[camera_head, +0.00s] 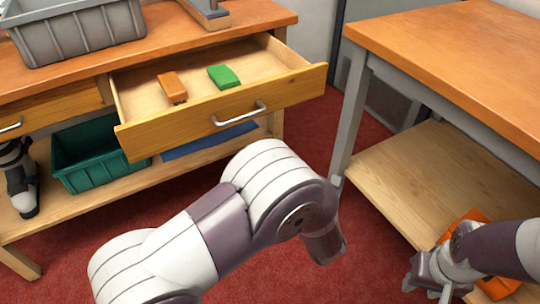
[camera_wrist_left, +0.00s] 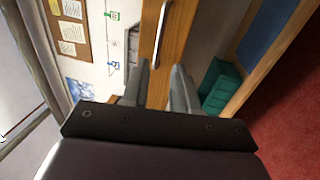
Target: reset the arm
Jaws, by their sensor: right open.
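My right gripper (camera_head: 428,288) is at the lower right of the head view, open, beside an orange thing (camera_head: 470,222) at the lower shelf of the right-hand table. That arm partly hides the orange thing. Whether the gripper touches it, I cannot tell. My left arm fills the lower middle of the head view; its gripper is not clear there. In the left wrist view my left gripper (camera_wrist_left: 161,88) has its fingers apart with nothing held. A drawer handle (camera_wrist_left: 161,32) shows beyond the fingers.
A drawer (camera_head: 292,90) stands open, holding an orange block (camera_head: 172,87) and a green block (camera_head: 223,76). A grey crate (camera_head: 80,35) sits on the left bench. A teal crate (camera_head: 90,155) is on its lower shelf. The right-hand table (camera_head: 470,50) stands across red floor.

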